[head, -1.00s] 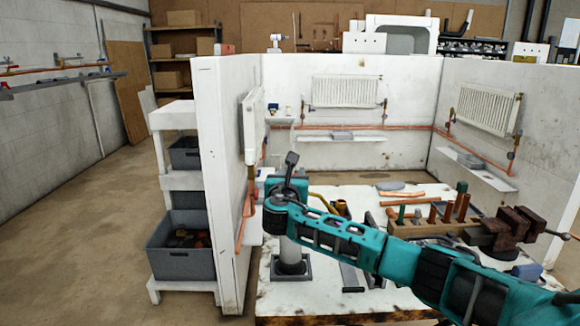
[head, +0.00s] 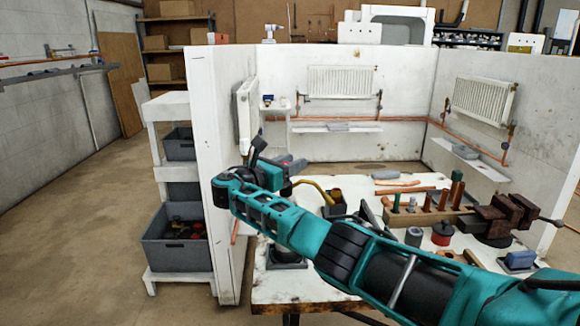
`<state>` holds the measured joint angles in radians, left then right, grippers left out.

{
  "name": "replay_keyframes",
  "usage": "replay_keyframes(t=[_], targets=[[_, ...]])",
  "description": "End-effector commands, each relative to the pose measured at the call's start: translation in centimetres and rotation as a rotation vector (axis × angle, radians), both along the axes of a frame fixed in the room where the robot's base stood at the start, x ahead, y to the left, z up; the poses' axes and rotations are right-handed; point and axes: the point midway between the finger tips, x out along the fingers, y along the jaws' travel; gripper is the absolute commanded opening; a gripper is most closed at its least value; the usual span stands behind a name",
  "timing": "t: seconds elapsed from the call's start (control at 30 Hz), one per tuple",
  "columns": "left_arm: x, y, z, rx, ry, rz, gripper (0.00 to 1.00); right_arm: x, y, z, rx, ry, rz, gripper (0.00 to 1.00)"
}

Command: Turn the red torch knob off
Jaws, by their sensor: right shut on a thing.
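The torch has a curved brass tube (head: 318,188) that reaches right over the near-left part of the bench. Its body stands on a dark square base (head: 287,262), mostly hidden behind my teal right arm. My right gripper (head: 290,168) is at the torch's top, left of the brass tube, and is shut on the torch's red knob. My left gripper is out of view.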

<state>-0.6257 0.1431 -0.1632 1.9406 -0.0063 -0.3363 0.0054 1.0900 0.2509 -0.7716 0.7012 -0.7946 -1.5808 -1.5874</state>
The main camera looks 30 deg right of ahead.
Motion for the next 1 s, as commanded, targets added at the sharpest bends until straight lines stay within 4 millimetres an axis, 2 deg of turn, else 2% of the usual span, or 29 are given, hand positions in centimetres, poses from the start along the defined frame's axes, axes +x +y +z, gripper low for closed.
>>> replay_keyframes(t=[0.5, 0.53, 0.73, 1.0], targets=[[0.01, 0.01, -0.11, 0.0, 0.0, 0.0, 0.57, -0.02, -0.06, 0.07, 0.0, -0.001, -0.015, 0.08], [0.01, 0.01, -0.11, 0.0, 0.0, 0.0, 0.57, -0.02, -0.06, 0.07, 0.0, -0.001, -0.015, 0.4], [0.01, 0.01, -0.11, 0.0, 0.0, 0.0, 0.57, -0.02, -0.06, 0.05, 0.0, -0.001, -0.015, 0.59], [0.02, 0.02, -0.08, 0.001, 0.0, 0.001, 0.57, -0.04, 0.1, 0.03, 0.0, -0.001, -0.014, 0.6]])
